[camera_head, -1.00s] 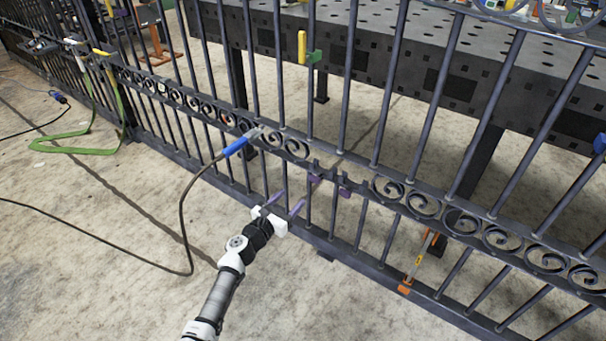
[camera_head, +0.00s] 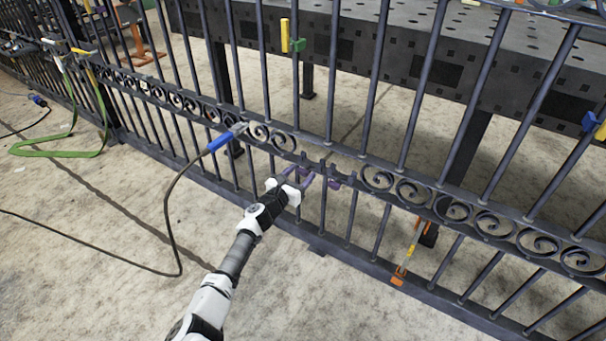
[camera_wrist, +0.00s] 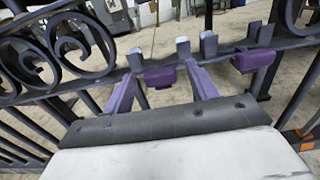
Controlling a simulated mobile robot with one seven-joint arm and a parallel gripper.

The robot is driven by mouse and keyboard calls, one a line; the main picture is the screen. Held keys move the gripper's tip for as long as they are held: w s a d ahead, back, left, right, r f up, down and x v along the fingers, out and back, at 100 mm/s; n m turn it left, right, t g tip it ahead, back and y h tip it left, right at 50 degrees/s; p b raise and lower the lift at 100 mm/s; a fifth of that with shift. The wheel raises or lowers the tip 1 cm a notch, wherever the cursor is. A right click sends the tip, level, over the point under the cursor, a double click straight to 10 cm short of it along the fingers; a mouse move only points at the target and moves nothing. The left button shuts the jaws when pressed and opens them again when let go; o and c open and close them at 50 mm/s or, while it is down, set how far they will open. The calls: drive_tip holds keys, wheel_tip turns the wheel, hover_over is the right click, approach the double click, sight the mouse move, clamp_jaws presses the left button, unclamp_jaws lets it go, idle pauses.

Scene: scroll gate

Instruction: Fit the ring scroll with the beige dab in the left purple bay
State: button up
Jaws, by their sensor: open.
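My gripper (camera_head: 301,174) is open, at the gap in the scroll row of the dark gate. In the wrist view its two purple fingers (camera_wrist: 160,58) reach toward the rail, apart, with nothing seen between them but a purple block. This block (camera_wrist: 160,77) hangs on the rail at the left of the gap, and another purple block (camera_wrist: 255,60) hangs to the right. The right block also shows in the head view (camera_head: 335,185). Short dark prongs stand on the rail there. I cannot make out a ring scroll with a beige dab in either view.
Fitted scrolls (camera_head: 377,179) continue right of the gap, and others (camera_head: 262,133) left. A blue-handled tool (camera_head: 222,141) with a dark cable is at the rail, left of my gripper. A perforated table (camera_head: 400,50) stands behind the bars. An orange-ended tool (camera_head: 398,281) leans right. The floor in front is mostly clear.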

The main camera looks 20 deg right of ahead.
sight(301, 173)
drive_tip(key=shift+x, duration=1.1)
clamp_jaws()
drive_tip(key=p+v, duration=0.2)
drive_tip(key=v, duration=0.2)
drive_tip(key=shift+s+a+r, duration=0.15)
drive_tip(key=shift+a, duration=0.2)
drive_tip(key=shift+s+a+p, duration=0.2)
drive_tip(key=shift+s+p, duration=0.05)
drive_tip(key=shift+p, duration=0.05)
unclamp_jaws()
